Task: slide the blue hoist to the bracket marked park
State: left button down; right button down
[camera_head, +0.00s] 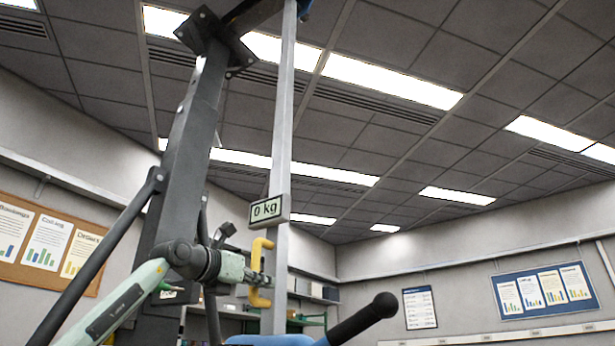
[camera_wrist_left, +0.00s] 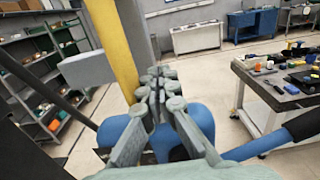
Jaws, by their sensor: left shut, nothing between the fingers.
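A blue body (camera_head: 270,340) with a black-gripped handle (camera_head: 365,318) shows at the bottom of the head view, mostly cut off. I cannot tell whether it is the blue hoist. In the left wrist view a rounded blue body (camera_wrist_left: 197,118) lies behind my fingers. My left gripper (camera_head: 262,281) is shut and empty, close to a yellow bracket-shaped handle (camera_head: 258,246) on a light grey pole (camera_head: 283,120). In the wrist view its fingertips (camera_wrist_left: 158,78) are right of a yellow bar (camera_wrist_left: 112,45); contact is unclear. No readable park mark shows. My right gripper is out of view.
A dark grey post (camera_head: 185,150) stands left of the pole, with a slanted brace. A "0 kg" display (camera_head: 267,209) is on the pole. In the wrist view, shelves (camera_wrist_left: 45,80) stand left and a cluttered workbench (camera_wrist_left: 285,75) stands right, with open floor between.

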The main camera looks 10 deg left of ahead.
pick_arm(q)
jog(key=w+a, duration=0.5)
jog(key=a, duration=0.8)
dwell(0.4)
jog(key=shift+w+d, duration=0.1)
